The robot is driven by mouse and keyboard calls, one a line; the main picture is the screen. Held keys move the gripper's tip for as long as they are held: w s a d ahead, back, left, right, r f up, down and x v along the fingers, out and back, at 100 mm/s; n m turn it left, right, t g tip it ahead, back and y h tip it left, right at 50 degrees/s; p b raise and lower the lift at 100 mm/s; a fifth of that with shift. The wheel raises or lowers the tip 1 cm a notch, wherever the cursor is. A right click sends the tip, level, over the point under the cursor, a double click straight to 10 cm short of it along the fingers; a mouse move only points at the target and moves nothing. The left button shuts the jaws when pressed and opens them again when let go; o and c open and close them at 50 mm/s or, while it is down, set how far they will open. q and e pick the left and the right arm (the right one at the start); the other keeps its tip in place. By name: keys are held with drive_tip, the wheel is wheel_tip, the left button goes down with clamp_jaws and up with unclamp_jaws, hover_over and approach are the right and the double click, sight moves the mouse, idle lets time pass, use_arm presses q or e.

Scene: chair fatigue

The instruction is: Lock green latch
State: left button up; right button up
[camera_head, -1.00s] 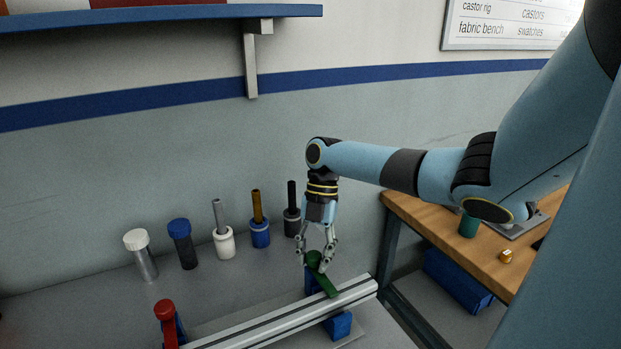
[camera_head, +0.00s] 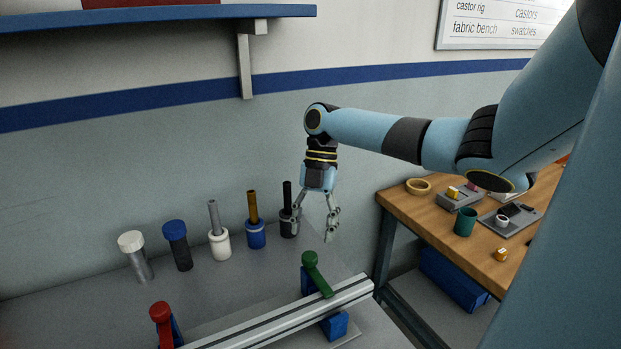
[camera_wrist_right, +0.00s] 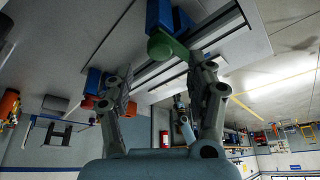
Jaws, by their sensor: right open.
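The green latch (camera_head: 316,273) has a round knob at its back end and a flat arm. The arm reaches forward and down over the pale rail (camera_head: 290,318); whether it presses on the rail I cannot tell. It sits on a blue block. The latch also shows in the right wrist view (camera_wrist_right: 165,45), just past the fingers. My right gripper (camera_head: 314,236) is open and empty, above and behind the green knob, apart from it. A red latch (camera_head: 160,313) stands upright at the rail's left end. My left gripper is not in view.
Behind the rail stand a white-capped cylinder (camera_head: 132,243), a blue-capped one (camera_head: 175,232) and several holders with rods. A wooden bench (camera_head: 400,207) on the right carries a green cup (camera_head: 465,221) and small parts. A blue shelf (camera_head: 200,17) hangs above left.

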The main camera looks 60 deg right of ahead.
drive_tip(key=v, duration=0.5)
drive_tip(key=shift+r, duration=0.15)
idle(0.4)
